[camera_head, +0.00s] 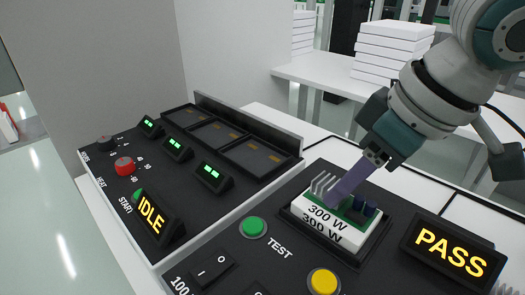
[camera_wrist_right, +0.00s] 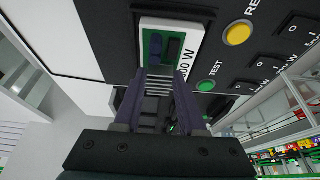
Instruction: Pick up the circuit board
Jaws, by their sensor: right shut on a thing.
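The circuit board (camera_head: 374,226) is a green board with grey heat-sink fins and dark blue components in a white body marked 300 W. It sits in the dark recess of the test panel, beside the lit PASS display (camera_head: 450,250). It also shows in the right wrist view (camera_wrist_right: 152,45), at the top middle. My right gripper (camera_head: 342,190) comes down from the upper right and is shut on it at the fin side. In the right wrist view the purple fingers (camera_wrist_right: 160,82) are on either side of the fins. I cannot tell whether the board is lifted. My left gripper is not in view.
A green TEST button (camera_head: 253,227) and a yellow button (camera_head: 323,281) are near the board. To the left is a panel with three empty dark bays (camera_head: 217,133), an IDLE display (camera_head: 152,216) and a red knob (camera_head: 124,165). White boxes (camera_head: 394,47) are stacked on a table behind.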

